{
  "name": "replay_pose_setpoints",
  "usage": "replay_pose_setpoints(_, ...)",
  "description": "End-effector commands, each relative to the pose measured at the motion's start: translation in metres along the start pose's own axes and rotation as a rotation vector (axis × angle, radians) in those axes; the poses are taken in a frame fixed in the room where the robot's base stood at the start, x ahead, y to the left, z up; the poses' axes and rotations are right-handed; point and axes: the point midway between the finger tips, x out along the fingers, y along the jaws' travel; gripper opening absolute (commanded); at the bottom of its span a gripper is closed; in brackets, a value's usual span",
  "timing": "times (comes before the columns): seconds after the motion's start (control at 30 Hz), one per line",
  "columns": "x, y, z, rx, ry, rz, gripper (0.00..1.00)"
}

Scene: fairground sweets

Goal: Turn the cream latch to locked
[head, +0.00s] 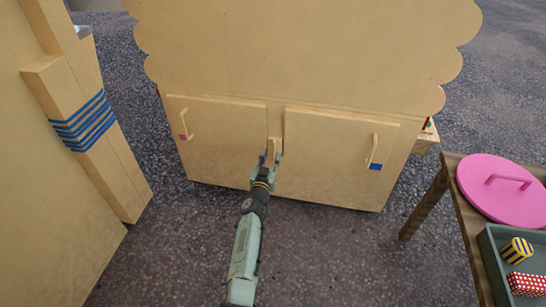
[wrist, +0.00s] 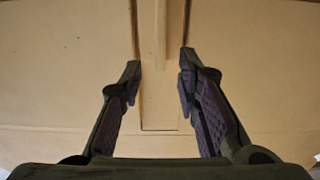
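The cream latch (head: 274,145) is on the front of the wooden cabinet, between its two doors. It is close in colour to the wood, and my gripper partly covers it in the head view. My gripper (head: 270,158) is at the latch, pointing at the cabinet front. In the wrist view my gripper (wrist: 159,80) is open, its two fingers apart. A narrow upright wooden strip (wrist: 160,45), likely the latch, shows between the fingers, with a gap on each side. I cannot tell exactly how the latch is turned.
The left door (head: 225,135) has a handle and pink tag; the right door (head: 325,155) has a handle and blue tag. A wooden post with blue bands (head: 82,120) stands left. A side table (head: 452,180) at right carries a pink lid (head: 500,205) and a tray (head: 489,258).

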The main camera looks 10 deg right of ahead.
Motion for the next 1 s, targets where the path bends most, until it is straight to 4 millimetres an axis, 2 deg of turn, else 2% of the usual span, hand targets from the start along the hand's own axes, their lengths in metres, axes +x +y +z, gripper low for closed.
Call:
replay_pose_setpoints(0.03,0.009,0.000,0.007,0.004,0.002,0.003,0.30)
replay_pose_setpoints(0.2,0.030,0.000,0.005,0.003,0.001,0.002,0.30)
replay_pose_setpoints(0.4,0.045,0.000,0.002,0.002,0.000,0.001,0.30)
replay_pose_setpoints(0.77,0.048,0.000,-0.001,0.000,0.000,-0.001,0.30)
replay_pose_setpoints(1.0,0.048,0.000,-0.001,0.000,0.000,-0.001,0.15)
